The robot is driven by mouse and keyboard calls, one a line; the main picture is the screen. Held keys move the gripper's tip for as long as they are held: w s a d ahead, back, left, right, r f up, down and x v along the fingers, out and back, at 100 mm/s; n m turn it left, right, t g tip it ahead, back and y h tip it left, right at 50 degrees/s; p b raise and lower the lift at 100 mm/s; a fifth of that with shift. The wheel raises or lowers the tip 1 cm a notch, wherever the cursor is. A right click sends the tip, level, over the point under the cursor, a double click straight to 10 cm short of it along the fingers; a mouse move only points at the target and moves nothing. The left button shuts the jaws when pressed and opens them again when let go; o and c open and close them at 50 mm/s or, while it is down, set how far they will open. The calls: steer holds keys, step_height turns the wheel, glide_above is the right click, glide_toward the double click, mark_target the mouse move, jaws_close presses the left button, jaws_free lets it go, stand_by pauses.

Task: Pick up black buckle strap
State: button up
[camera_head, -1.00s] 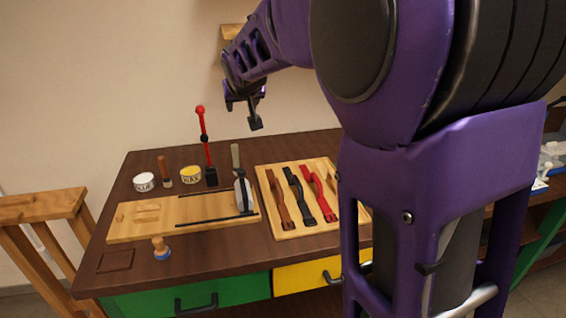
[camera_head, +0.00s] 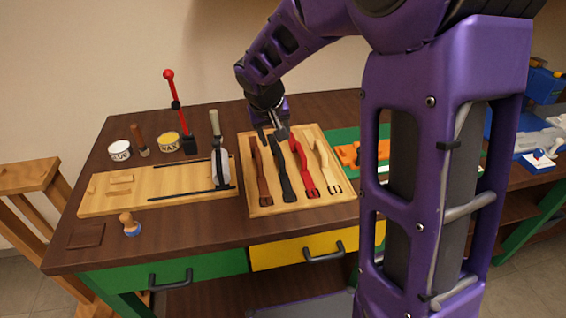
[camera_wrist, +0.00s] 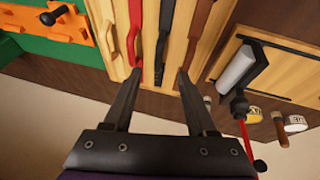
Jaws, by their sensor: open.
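The black buckle strap (camera_head: 281,172) lies lengthwise on a light wooden tray (camera_head: 262,207), between a brown strap (camera_head: 262,172) on its left and a red strap (camera_head: 303,168) on its right. A cream strap (camera_head: 327,165) lies at the far right of the tray. My gripper (camera_head: 274,133) is open and empty above the far end of the tray. In the wrist view my gripper (camera_wrist: 158,74) has its two fingers spread, and the black buckle strap (camera_wrist: 163,42) runs between and beyond them. The gap in height is hard to judge.
An orange piece (camera_head: 362,152) lies on a green mat to the right.

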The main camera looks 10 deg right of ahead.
glide_toward(280, 157)
steer(key=x, duration=0.5)
steer(key=shift+s+b, duration=0.3)
steer(key=shift+b, duration=0.05)
steer(key=shift+w+x, duration=0.15)
steer(key=shift+x, duration=1.4)
steer(key=shift+w+x, duration=0.15)
steer(key=shift+x, duration=1.4)
steer(key=shift+r, duration=0.15)
jaws_close()
